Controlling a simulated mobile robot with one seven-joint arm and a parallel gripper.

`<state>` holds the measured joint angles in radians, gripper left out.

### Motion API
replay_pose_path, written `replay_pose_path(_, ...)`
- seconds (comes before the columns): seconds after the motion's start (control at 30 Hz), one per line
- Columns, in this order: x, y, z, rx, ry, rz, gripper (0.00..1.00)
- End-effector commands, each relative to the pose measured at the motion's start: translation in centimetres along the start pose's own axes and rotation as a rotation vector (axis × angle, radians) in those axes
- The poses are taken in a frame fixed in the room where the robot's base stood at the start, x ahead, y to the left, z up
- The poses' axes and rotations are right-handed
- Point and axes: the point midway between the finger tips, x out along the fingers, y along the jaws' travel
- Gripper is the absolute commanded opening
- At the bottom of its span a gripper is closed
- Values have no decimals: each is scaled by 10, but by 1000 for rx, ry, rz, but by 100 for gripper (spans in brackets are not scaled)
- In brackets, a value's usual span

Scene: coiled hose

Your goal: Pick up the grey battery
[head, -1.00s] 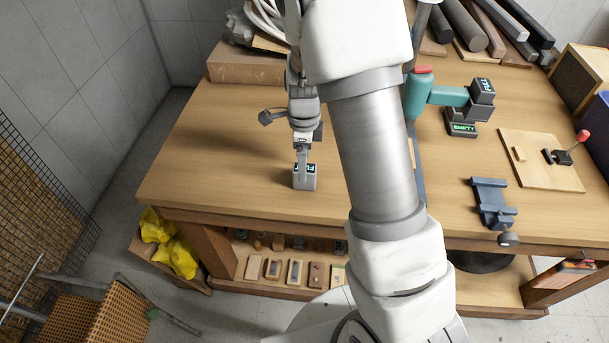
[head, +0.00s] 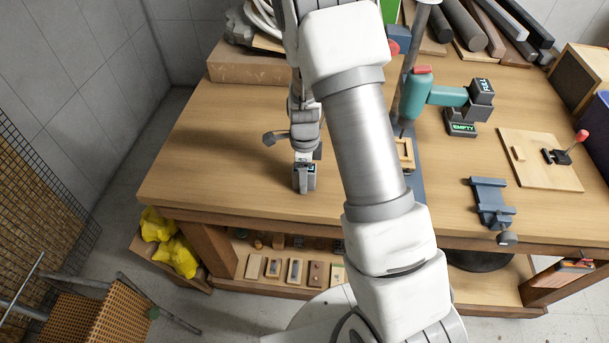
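The grey battery (head: 304,184) is a small block standing on the left part of the wooden workbench, near its front edge. Its top label is now mostly hidden by my gripper (head: 304,169). My gripper points down with its fingers at the battery's upper part, overlapping it in the picture. Whether the fingers are open or pressed on its sides is too small to tell. The battery appears to rest on the bench.
A teal drill (head: 436,95) with a dark block marked FULL lies right of my arm, beside a block marked EMPTY (head: 462,129). A blue-grey vise (head: 490,203) and a wooden board (head: 545,165) are further right. The bench left of the battery is clear.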

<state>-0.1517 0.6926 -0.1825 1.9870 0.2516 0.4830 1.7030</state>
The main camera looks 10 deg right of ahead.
Motion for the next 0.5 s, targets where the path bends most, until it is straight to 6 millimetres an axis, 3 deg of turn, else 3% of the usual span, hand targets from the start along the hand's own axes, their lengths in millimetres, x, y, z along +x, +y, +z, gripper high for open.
replay_pose_path(0.03,0,0,0,0,0,0,56)
replay_pose_path(0.33,0,0,0,0,0,0,2)
replay_pose_path(0.5,0,0,0,0,0,0,0)
